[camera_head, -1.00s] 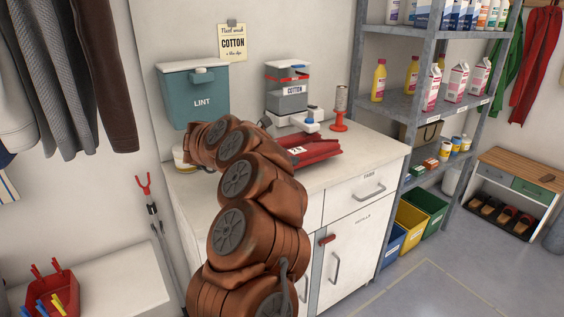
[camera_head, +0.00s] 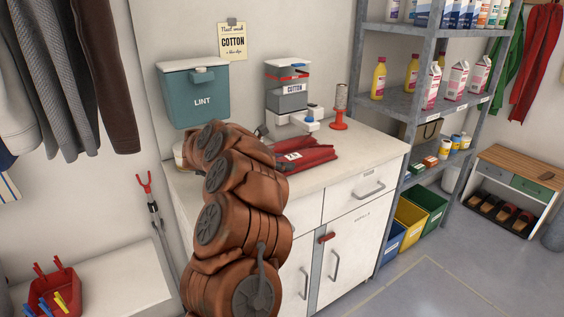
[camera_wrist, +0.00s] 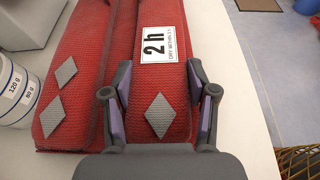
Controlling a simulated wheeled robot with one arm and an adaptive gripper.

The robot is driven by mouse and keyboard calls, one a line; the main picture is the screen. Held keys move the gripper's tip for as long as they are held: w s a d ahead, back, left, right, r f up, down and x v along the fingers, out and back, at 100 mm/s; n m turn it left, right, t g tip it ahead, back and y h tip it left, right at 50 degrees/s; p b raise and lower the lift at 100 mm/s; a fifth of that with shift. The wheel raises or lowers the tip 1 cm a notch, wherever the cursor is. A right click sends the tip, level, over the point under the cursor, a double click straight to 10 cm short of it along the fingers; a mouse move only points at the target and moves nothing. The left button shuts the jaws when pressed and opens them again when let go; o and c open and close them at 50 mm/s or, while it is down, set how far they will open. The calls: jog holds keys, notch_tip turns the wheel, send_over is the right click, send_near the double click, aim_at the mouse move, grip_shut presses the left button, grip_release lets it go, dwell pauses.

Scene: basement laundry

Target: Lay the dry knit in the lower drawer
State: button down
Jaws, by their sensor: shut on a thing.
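The red folded knit (camera_head: 318,154) lies on the white countertop (camera_head: 361,147). In the wrist view the knit (camera_wrist: 100,70) shows thick ribbed folds, grey diamonds and a white "2 h" label. My gripper (camera_wrist: 158,92) is around its right fold, one finger on each side, shut on it. The white cabinet below the counter has a drawer (camera_head: 366,189) with a bar handle, shut. Below it is a taller front (camera_head: 352,250) with an upright handle, also shut. I cannot tell which is the lower drawer.
A teal lint box (camera_head: 196,98) hangs on the wall. A metal shelf (camera_head: 405,100) stands right of the cabinet. Floor (camera_head: 450,275) in front is clear.

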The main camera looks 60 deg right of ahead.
jog(key=shift+f, duration=0.1)
jog(key=shift+c, duration=1.6)
grip_release()
